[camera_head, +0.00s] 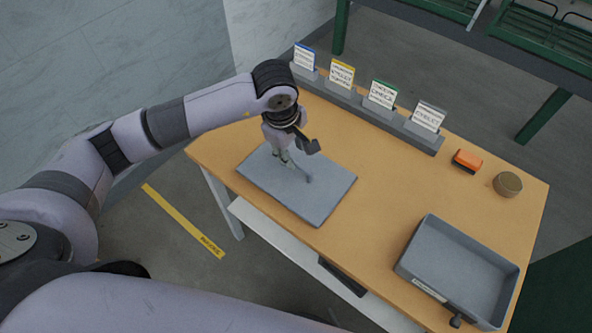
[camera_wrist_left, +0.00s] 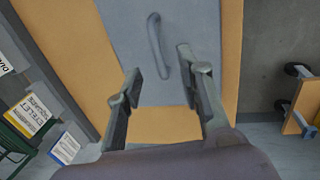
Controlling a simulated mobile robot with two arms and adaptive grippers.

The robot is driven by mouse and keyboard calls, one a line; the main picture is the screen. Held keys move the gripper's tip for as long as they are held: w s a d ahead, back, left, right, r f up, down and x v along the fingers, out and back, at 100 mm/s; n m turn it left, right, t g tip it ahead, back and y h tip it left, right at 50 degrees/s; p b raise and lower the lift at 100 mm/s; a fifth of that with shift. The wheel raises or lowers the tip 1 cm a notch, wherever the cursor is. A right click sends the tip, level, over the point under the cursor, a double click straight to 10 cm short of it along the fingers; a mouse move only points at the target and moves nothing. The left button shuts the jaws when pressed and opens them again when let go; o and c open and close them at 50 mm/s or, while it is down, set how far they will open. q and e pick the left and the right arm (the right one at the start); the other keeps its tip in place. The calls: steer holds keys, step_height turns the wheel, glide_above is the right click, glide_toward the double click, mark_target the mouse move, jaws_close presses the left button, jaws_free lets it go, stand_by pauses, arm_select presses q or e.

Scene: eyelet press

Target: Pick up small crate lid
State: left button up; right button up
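The small crate lid (camera_head: 328,199) is a flat grey rectangular panel lying on the left part of the wooden table. It has a dark bar handle, which shows in the wrist view (camera_wrist_left: 156,46). My left gripper (camera_head: 285,158) points down over the lid, with its fingers near the handle. In the left wrist view the fingers (camera_wrist_left: 160,64) are spread apart with nothing between them. The handle lies just beyond the fingertips, between their lines. I cannot tell exactly how high the fingertips are above the lid. My right gripper is not in view.
A grey open crate (camera_head: 457,243) stands at the table's right front. A grey holder (camera_head: 410,132) with several label cards runs along the back edge. An orange item (camera_head: 467,161) and a round tin (camera_head: 507,184) sit at the back right. The table's middle (camera_head: 385,195) is clear.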

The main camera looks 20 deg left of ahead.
mark_target(299, 165)
arm_select(q)
steer(key=f, duration=0.4)
steer(key=shift+w+d+p, duration=0.15)
steer(key=shift+w+p, duration=0.15)
steer(key=shift+w, duration=0.05)
steer(key=shift+d+f, duration=0.1)
steer(key=shift+f, duration=0.15)
steer(key=shift+w+d+f+p, duration=0.1)
steer(key=shift+w+f+p, duration=0.15)
steer(key=shift+f, duration=0.5)
steer(key=shift+w+d+f+p, duration=0.15)
steer(key=shift+f+p, duration=0.15)
steer(key=shift+f, duration=0.45)
steer(key=shift+w+f+p, duration=0.2)
steer(key=shift+f+p, duration=0.1)
steer(key=shift+f, duration=0.45)
steer(key=shift+c, duration=0.5)
jaws_close()
